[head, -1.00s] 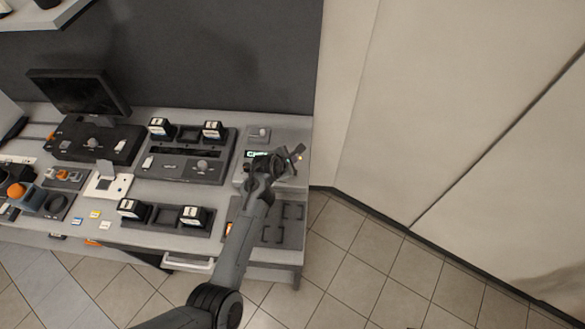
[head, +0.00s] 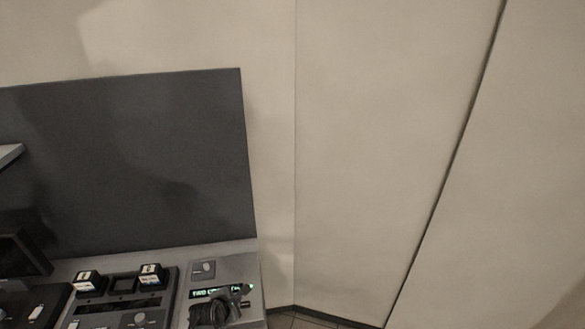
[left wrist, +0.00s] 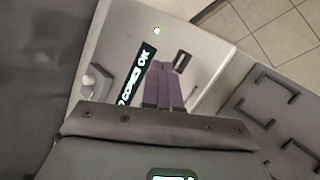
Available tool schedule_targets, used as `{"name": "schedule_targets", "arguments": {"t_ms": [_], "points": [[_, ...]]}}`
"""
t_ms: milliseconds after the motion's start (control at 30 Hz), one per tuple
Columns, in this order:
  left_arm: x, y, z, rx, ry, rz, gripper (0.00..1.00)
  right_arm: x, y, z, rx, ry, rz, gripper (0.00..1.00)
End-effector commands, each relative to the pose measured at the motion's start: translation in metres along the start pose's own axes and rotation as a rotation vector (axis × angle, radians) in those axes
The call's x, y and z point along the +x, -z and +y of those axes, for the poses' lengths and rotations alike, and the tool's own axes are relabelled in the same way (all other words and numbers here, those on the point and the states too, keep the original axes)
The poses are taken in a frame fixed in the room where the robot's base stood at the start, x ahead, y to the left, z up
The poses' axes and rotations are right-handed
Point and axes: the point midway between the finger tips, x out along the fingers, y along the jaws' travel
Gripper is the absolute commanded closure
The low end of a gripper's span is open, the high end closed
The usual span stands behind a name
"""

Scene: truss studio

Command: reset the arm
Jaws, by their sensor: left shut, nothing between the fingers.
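My left gripper (head: 241,293) is low in the head view, over the light grey device with a lit display (head: 213,291) at the right end of the bench. In the left wrist view its two fingers (left wrist: 163,72) are together with nothing between them. They point toward the device's pale top, beside the lit display (left wrist: 138,75), which shows text partly reading "COPIES OK". I cannot tell whether the fingertips touch the device. Most of my left arm is below the head view. My right gripper is not in view.
A knob panel (head: 203,269) sits behind the display. To the left a dark console (head: 118,311) carries two small black-and-white blocks (head: 88,281), and a monitor (head: 20,255) stands farther left. A dark backboard (head: 125,165) rises behind. A grey plate with brackets (left wrist: 270,125) lies beside the device.

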Motion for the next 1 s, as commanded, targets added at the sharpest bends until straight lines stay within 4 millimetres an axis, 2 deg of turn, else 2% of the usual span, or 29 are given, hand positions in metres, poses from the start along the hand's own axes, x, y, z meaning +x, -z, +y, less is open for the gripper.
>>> {"name": "schedule_targets", "arguments": {"t_ms": [33,167,300,400,600,867,900,1000], "points": [[-0.008,0.016,-0.009,0.082,0.011,0.024,1.0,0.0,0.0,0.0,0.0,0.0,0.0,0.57],[-0.041,0.053,-0.04,0.406,0.065,0.079,1.0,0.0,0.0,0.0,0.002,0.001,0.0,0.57],[-0.096,0.085,-0.086,0.867,0.175,0.106,1.0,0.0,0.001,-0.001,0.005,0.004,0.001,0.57],[-0.142,0.097,-0.122,1.202,0.268,0.082,1.0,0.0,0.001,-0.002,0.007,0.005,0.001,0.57],[-0.222,0.101,-0.177,1.715,0.411,-0.035,1.0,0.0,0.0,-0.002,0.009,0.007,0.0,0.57],[-0.31,0.095,-0.227,2.19,0.516,-0.252,1.0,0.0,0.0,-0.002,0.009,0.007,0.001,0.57],[-0.322,0.088,-0.215,2.195,0.513,-0.25,1.0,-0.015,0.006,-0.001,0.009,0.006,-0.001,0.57],[-0.335,0.079,-0.202,2.189,0.512,-0.246,1.0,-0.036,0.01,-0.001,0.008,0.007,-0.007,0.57]]}}
